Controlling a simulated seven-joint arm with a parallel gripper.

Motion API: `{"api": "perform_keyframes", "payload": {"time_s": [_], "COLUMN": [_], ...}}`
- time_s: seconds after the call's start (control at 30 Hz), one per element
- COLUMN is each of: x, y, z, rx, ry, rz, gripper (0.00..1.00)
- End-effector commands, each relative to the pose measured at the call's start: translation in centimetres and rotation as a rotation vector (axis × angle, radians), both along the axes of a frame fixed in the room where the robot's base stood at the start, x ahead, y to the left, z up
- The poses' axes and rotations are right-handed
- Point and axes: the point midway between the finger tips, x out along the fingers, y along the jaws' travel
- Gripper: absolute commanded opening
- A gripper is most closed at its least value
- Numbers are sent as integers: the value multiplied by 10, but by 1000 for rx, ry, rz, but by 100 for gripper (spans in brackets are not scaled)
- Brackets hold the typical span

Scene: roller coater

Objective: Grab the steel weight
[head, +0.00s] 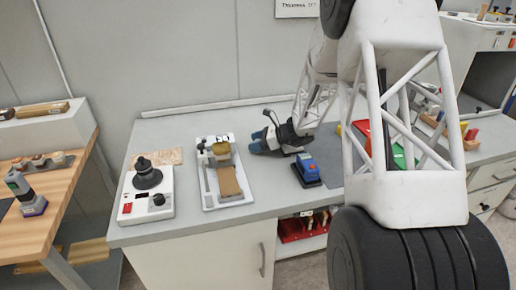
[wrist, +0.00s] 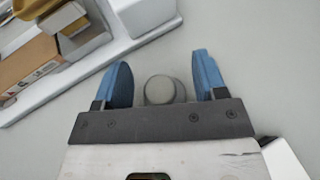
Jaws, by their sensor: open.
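The steel weight (wrist: 160,90) is a small round grey cylinder on the grey bench top in the wrist view. It is between the two blue fingers of my gripper (wrist: 160,77), with a gap visible on each side. Its near edge is close to or partly behind the dark gripper body. My gripper is open. In the head view my gripper (head: 257,141) is low over the bench, right of the roller coater (head: 209,202). I cannot make out the weight there.
A white device with a black top (head: 130,209) stands at the bench's left. A blue device (head: 306,170) is right of my gripper. Red and green trays are farther right, partly behind my arm. In the wrist view, the coater's white base (wrist: 62,84) is at upper left.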

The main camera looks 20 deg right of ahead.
Motion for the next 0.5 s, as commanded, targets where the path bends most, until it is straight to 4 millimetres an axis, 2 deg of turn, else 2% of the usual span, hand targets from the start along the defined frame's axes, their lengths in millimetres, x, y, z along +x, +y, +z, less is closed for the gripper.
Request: {"api": "perform_keyframes", "payload": {"time_s": [0.13,0.5], "x": [3,3], "y": [7,7], "z": [-3,-3], "rx": [0,0], "ry": [0,0], "rz": [0,0], "gripper": [65,65]}}
